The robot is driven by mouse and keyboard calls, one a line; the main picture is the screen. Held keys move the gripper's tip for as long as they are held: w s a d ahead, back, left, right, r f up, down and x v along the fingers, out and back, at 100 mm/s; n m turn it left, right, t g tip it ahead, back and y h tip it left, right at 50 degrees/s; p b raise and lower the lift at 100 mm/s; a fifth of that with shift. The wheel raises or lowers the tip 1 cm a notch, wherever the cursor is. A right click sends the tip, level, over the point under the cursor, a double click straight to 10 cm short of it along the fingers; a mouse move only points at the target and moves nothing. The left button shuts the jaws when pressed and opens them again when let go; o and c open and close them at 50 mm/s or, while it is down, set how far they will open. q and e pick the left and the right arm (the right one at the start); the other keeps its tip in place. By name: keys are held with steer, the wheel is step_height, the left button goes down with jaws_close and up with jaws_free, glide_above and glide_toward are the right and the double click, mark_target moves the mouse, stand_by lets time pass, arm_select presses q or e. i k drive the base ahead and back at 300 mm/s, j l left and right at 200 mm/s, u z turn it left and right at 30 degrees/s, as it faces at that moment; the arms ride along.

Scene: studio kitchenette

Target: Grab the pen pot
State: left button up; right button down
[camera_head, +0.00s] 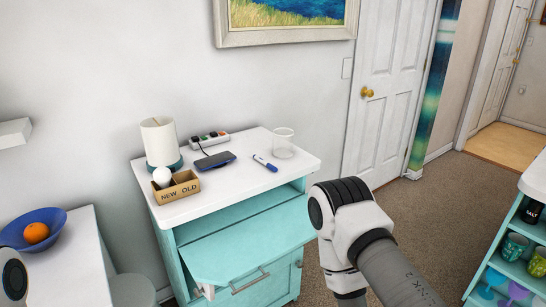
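A clear, see-through pot (283,146), which looks like the pen pot, stands upright on the white top of a teal cabinet (225,192), near its back right corner. It looks empty. A blue pen (265,162) lies on the cabinet top just left of the pot, apart from it. My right arm shows in front and to the right of the cabinet, its bend below and right of the pot, but its gripper is not in view. Only a small piece of my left arm shows at the left edge; its gripper is not in view either.
On the cabinet top are a paper roll (159,143), a NEW/OLD box (176,188) with a white bulb, a dark phone (215,161) and a power strip (208,141). A teal flap (240,251) stands open in front. A blue bowl (55,219) holds an orange. Shelves (513,262) stand right.

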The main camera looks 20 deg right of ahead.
mark_target(282, 138)
steer(key=i+l, duration=0.15)
steer(key=l, duration=0.25)
steer(key=i+l, duration=0.1)
steer(key=l, duration=0.3)
steer(key=i+l, duration=0.15)
steer(key=l, duration=0.25)
steer(key=i+l, duration=0.15)
steer(key=l, duration=0.25)
steer(key=i+l, duration=0.1)
steer(key=l, duration=0.3)
